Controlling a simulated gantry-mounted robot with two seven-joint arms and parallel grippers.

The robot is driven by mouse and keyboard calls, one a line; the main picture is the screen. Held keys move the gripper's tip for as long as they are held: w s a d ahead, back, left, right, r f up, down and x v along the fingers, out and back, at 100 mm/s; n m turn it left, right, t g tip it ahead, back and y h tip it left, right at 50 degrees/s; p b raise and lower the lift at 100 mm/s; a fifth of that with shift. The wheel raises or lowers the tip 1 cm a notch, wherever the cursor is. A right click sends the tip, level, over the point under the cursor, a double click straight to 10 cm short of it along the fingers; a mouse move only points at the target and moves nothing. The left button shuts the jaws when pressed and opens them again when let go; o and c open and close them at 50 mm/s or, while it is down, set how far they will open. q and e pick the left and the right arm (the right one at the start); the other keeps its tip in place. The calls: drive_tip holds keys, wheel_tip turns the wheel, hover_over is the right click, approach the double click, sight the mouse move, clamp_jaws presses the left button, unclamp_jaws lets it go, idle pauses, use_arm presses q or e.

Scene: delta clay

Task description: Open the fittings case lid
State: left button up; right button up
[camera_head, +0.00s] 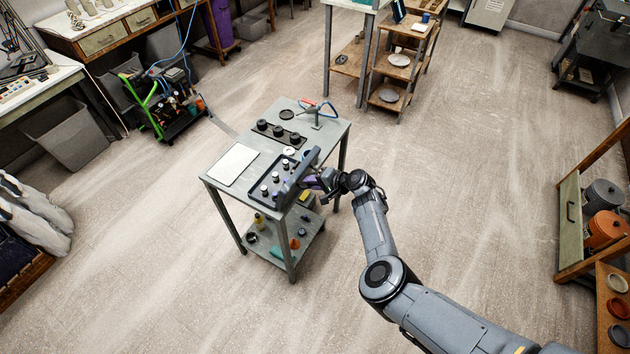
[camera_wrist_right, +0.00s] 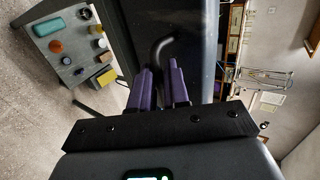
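The fittings case (camera_head: 260,199) is a dark box on the grey table, with several small pale and dark fittings inside. Its dark lid (camera_head: 301,171) stands steeply raised along the case's right side, so the inside shows. In the right wrist view, the lid (camera_wrist_right: 205,45) fills the middle, with a curved black handle (camera_wrist_right: 160,47). My right gripper (camera_head: 318,181) is at the lid's outer face. Its purple fingers (camera_wrist_right: 161,85) are close together with the handle running down between them. The handle's lower part is hidden by the fingers. My left gripper is not in view.
The table (camera_head: 215,184) also bears a white sheet (camera_head: 233,164), a dark tray of round knobs (camera_head: 279,133) and a small stand (camera_head: 315,113). A lower shelf (camera_head: 262,245) holds several small items. Open floor surrounds the table.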

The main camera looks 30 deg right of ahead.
drive_tip(key=o, duration=0.3)
drive_tip(key=shift+a, duration=0.3)
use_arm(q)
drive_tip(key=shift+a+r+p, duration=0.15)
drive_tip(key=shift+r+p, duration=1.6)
use_arm(e)
drive_tip(key=shift+d+v, duration=0.2)
drive_tip(key=shift+v, duration=5.35)
drive_tip(key=shift+f, duration=0.1)
drive_tip(key=shift+c, duration=0.2)
